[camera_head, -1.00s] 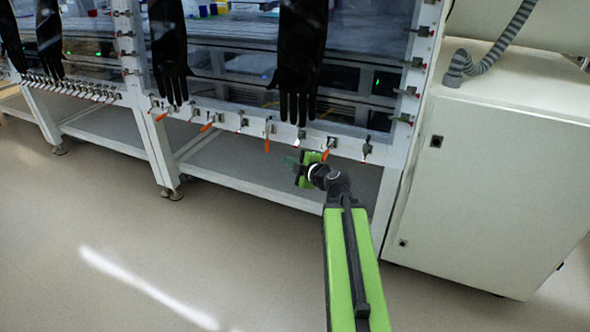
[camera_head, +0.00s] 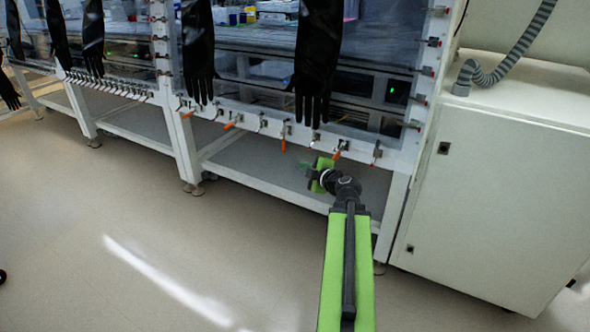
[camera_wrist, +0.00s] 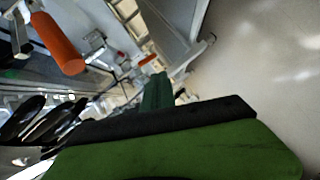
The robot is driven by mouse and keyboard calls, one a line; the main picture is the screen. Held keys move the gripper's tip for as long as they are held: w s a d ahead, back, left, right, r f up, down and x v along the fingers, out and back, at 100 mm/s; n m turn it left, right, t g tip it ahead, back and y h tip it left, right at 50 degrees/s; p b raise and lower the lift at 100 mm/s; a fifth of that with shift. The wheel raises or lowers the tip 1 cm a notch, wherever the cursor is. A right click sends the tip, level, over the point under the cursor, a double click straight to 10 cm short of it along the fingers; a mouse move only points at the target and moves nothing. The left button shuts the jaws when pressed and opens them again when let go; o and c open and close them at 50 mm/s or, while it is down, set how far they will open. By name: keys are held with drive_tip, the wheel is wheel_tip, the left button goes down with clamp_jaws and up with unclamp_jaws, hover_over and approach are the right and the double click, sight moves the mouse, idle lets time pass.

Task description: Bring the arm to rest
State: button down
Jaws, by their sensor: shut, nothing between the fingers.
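My gripper (camera_head: 306,172) is at the end of my green and black arm, in front of the glovebox frame's lower edge in the head view. In the wrist view its green fingers (camera_wrist: 157,92) are together with nothing between them. The arm reaches forward from the bottom of the head view, low over the floor. Whether the gripper touches the frame cannot be told.
The glovebox row (camera_head: 262,175) has a white frame with orange-handled latches (camera_head: 283,143) and hanging black gloves (camera_head: 318,60). An orange handle (camera_wrist: 57,43) looks close in the wrist view. A white cabinet (camera_head: 490,190) stands right. The floor (camera_head: 90,240) at left is open.

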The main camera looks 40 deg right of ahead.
drive_tip(key=shift+s+d, duration=0.45)
